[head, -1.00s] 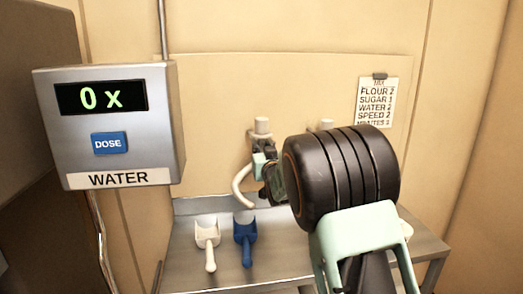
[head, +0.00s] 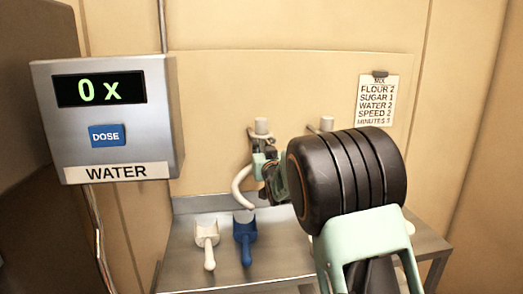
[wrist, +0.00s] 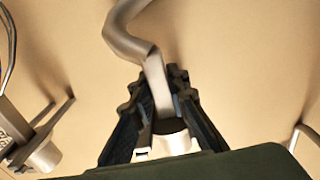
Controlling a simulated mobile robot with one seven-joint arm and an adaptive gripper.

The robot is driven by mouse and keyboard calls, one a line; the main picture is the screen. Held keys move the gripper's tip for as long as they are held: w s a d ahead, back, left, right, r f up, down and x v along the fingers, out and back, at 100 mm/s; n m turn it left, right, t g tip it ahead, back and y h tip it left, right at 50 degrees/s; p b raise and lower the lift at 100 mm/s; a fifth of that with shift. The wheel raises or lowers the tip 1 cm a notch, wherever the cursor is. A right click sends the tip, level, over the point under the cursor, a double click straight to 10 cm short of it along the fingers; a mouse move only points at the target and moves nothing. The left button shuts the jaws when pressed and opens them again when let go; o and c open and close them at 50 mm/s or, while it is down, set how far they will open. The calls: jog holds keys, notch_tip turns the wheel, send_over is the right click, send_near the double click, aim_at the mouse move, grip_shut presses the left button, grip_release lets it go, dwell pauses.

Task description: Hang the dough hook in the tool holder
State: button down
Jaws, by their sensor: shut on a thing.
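The dough hook is a pale grey curved bar with a short cylindrical top; its lower curve (head: 239,187) shows in the head view, and its bent shaft (wrist: 125,35) shows in the wrist view. My gripper (wrist: 168,85) is shut around the shaft close to the cylindrical top (wrist: 175,141). The hook hangs upright near the back wall.
A white scoop (head: 208,241) and a blue scoop (head: 245,238) lie on the steel table (head: 285,251). A water dispenser (head: 110,120) is at the left, and a recipe sheet (head: 377,100) hangs on the wall.

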jog(key=shift+r, duration=0.25)
